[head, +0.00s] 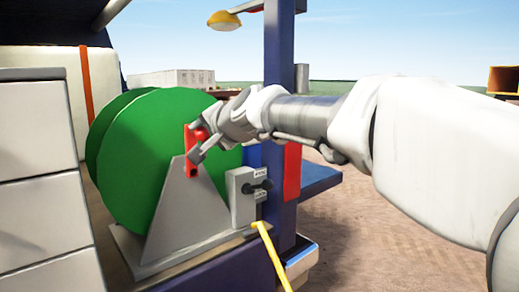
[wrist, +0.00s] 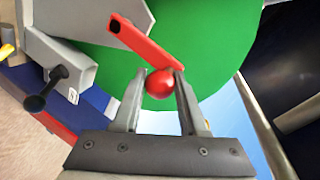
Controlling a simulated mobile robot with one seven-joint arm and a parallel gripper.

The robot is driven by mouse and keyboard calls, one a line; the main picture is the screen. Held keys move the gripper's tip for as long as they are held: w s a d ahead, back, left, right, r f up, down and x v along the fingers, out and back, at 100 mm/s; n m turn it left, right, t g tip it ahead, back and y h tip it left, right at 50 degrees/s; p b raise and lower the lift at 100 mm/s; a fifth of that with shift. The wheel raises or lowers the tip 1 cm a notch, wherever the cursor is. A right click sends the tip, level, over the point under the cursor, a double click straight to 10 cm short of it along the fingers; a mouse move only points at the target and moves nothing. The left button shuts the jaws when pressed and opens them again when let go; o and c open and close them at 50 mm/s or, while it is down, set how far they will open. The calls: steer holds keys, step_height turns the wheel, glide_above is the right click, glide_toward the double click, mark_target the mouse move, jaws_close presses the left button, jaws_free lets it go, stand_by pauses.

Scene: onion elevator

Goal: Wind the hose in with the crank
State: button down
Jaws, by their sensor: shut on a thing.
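A green hose reel (head: 150,150) stands on a grey stand (head: 185,210) in the head view, and its green disc (wrist: 215,40) fills the top of the wrist view. A red crank arm (head: 190,155) is on the near face of the reel. In the wrist view the crank arm (wrist: 140,38) slants from upper left down to a round red knob (wrist: 159,84). My gripper (wrist: 161,88) is shut on this knob, with one finger on each side. In the head view my gripper (head: 198,141) partly covers the crank. A yellow hose (head: 270,255) runs down from beside the stand.
A grey box with a black lever (head: 243,195) stands right of the reel stand; the lever (wrist: 47,88) also shows in the wrist view. A dark blue post (head: 279,110) rises close behind my arm. White drawers (head: 40,180) stand at left. Open ground lies right.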

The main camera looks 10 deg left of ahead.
steer(key=w+d+f+m+g+y, duration=0.2)
steer(key=w+d+f+m+g, duration=0.1)
steer(key=w+d+f+m, duration=0.1)
steer(key=shift+w+d+m+y+b, duration=0.55)
steer(key=shift+w+m, duration=0.5)
steer(key=shift+m, duration=0.75)
steer(key=shift+f, duration=0.15)
steer(key=shift+c, duration=2.3)
jaws_free()
steer(key=p+v, duration=0.2)
steer(key=v, duration=1.5)
steer(key=shift+d+r, duration=0.15)
steer(key=shift+r, duration=0.05)
